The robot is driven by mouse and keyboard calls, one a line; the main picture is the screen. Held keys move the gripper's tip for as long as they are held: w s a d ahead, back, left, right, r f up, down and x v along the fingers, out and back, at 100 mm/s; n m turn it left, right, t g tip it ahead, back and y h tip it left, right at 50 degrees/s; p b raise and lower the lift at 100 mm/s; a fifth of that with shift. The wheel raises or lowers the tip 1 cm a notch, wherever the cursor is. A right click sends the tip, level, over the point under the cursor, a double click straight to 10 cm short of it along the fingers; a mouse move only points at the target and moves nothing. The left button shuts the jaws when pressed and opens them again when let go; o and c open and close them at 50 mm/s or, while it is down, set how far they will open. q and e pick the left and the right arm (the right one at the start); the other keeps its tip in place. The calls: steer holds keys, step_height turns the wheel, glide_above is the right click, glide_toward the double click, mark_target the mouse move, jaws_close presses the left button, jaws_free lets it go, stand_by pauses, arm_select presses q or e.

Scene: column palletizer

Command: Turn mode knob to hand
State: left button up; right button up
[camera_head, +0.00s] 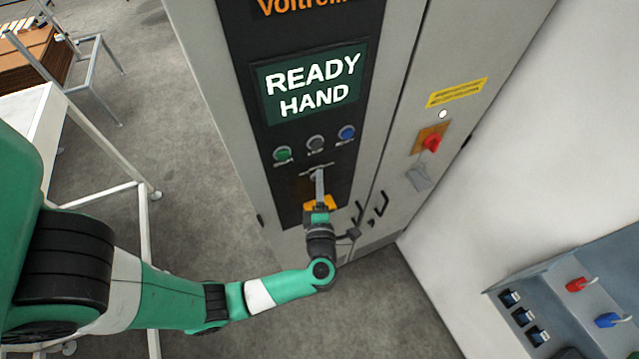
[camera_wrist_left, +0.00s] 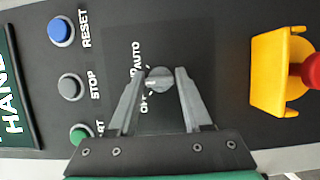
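The grey round mode knob (camera_wrist_left: 160,79) sits on the black panel in the left wrist view, with a white mark on its left side. The label AUTO is readable above left of it and OFF below left; other lettering is partly covered by a finger. My left gripper (camera_wrist_left: 161,72) has its fingers on both sides of the knob, with small gaps showing, so it looks open around it. In the head view my left gripper (camera_head: 319,178) is at the panel and hides most of the knob. The display (camera_head: 313,85) reads READY HAND. My right gripper is not in view.
Green, grey and blue buttons (camera_head: 316,143) sit above the knob. A yellow housing (camera_wrist_left: 275,72) with a red button (camera_wrist_left: 312,72) is below it. A red switch (camera_head: 432,143) is on the cabinet's right side. A grey frame table (camera_head: 115,163) stands at left.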

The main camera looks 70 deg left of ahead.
arm_select(q)
steer(key=shift+o, duration=1.3)
steer(key=shift+d, duration=0.1)
steer(key=b+v, duration=0.2)
steer(key=v, duration=0.9)
steer(key=shift+d, duration=0.25)
steer(key=shift+s, duration=0.1)
